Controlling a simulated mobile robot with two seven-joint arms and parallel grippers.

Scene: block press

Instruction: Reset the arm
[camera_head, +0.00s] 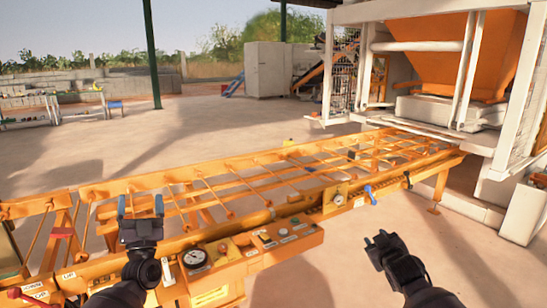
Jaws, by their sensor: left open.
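My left gripper (140,206) is in the lower left of the head view, above the near edge of the orange frame. Its two fingers stand apart and point away from me, with nothing between them. My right gripper (377,241) is right of the control panel, over bare floor in the picture. It is small and dark, and its finger gap is unclear. I see nothing held in it. The orange control panel (285,234) with its levers and buttons lies between the two grippers.
The long orange conveyor frame (230,185) runs from lower left to the white-framed press (468,75) at right. A round gauge (195,259) and a blue-handled lever (369,194) sit on its near side. Open floor (330,268) lies in front.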

